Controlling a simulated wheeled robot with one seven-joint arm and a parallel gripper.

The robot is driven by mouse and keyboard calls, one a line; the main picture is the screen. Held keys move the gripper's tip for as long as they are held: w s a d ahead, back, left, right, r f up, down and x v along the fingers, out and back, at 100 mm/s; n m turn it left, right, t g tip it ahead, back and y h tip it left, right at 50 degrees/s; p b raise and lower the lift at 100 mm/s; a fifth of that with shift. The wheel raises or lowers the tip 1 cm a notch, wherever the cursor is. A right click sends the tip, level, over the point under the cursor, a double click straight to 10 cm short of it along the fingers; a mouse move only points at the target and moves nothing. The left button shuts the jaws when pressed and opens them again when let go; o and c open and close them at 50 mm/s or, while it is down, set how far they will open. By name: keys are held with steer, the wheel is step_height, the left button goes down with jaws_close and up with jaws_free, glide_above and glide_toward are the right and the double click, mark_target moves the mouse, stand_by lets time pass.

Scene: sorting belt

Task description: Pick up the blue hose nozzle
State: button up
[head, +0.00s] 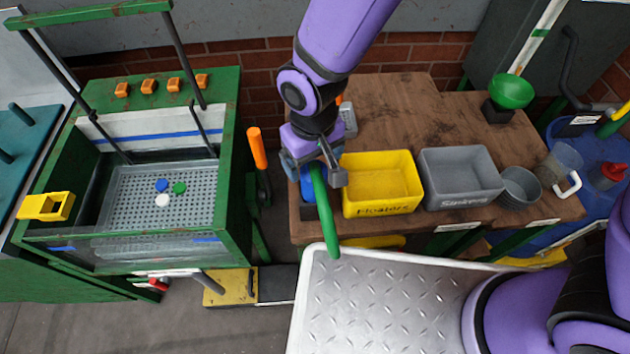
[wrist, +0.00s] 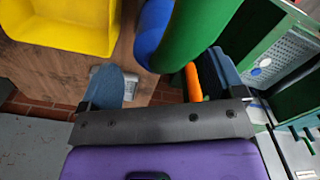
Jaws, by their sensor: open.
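The blue hose nozzle (head: 307,184) is at the left front edge of the wooden table, partly hidden by my gripper and by a curved green tube (head: 326,215). In the wrist view the blue piece (wrist: 151,38) lies right against the green tube (wrist: 197,38); I cannot tell how they join. My gripper (head: 314,162) points down over this spot. In the wrist view its two fingers (wrist: 166,80) stand wide apart, with the blue and green pieces ahead of the gap between them. No grip on either piece shows.
A yellow bin labelled Floaters (head: 380,210) stands close to the right of my gripper. A grey bin labelled Sinkers (head: 460,200) follows. A green-framed tank (head: 232,180) is left, with an orange handle (head: 257,148) in between. The back of the wooden table (head: 400,115) is mostly clear.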

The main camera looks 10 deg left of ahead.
step_height(320, 180, down, 5)
steer(key=shift+s+d, duration=0.1)
steer(key=shift+s, duration=0.05)
steer(key=c, duration=1.1)
steer(key=shift+r, duration=0.1)
steer(key=shift+r, duration=4.95)
